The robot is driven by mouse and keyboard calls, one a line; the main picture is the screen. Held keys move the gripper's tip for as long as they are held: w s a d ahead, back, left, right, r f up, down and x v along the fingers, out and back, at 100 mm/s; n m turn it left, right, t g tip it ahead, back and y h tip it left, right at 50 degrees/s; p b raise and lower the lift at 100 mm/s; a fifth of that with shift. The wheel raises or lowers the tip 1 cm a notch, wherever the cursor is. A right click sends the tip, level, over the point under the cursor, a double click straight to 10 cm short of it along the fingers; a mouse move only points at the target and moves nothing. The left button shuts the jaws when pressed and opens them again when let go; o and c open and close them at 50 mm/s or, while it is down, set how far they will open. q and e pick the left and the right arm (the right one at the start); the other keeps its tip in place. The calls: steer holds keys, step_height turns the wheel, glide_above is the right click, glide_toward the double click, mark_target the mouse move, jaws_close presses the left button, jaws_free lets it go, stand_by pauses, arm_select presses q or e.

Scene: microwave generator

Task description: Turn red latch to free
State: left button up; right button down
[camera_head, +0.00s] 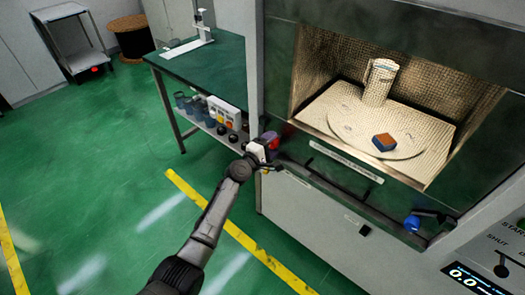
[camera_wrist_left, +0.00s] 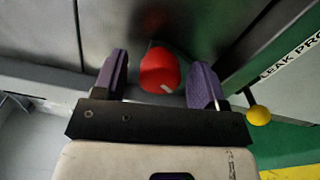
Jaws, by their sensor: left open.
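The red latch (camera_head: 271,139) is at the lower left corner of the microwave opening. In the left wrist view the red latch (camera_wrist_left: 159,70) has a rounded red knob with a pale mark. It lies between the two purple fingers of my left gripper (camera_wrist_left: 159,82), with a visible gap on each side. In the head view my left gripper (camera_head: 268,158) is open at the latch and partly hides it. My right gripper is not in view.
The open microwave chamber (camera_head: 330,75) holds a turntable, a pale mug (camera_head: 379,82) and a blue-and-orange block (camera_head: 384,142). A blue knob (camera_head: 411,223) is at the opening's lower right. A green table (camera_head: 205,65) stands behind. A yellow knob (camera_wrist_left: 259,115) is beside the right finger.

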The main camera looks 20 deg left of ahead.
arm_select(q)
steer(key=p+v, duration=0.4)
steer(key=v, duration=0.9)
steer(key=shift+s+a, duration=0.15)
steer(key=shift+s, duration=0.1)
